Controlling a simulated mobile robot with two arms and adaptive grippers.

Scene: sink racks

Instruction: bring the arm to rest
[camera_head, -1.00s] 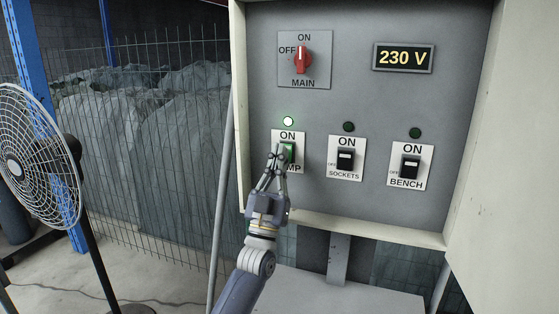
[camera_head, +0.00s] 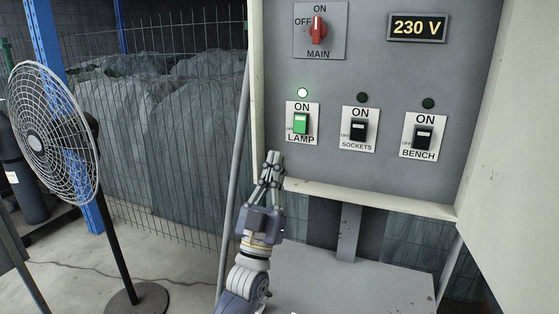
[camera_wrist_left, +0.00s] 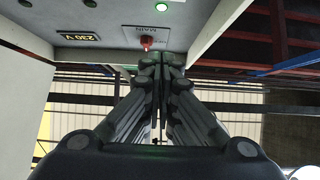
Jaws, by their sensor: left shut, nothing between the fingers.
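My left gripper (camera_head: 272,157) is shut and empty, pointing up just below and left of the lamp switch, apart from the panel. In the left wrist view its closed fingers (camera_wrist_left: 160,65) fill the middle. The green lamp switch (camera_head: 300,123) has its indicator (camera_head: 303,92) lit. The black sockets switch (camera_head: 358,130) and black bench switch (camera_head: 423,137) have dark indicators. The red main switch (camera_head: 319,30) has its handle upright toward ON. The display (camera_head: 417,27) reads 230 V. My right gripper is in neither view.
The open electrical cabinet (camera_head: 370,194) has a protruding lower edge and a door (camera_head: 510,150) at right. A standing fan (camera_head: 57,130) is at left. A wire mesh fence (camera_head: 160,150) stands behind. Some floor at lower left is clear.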

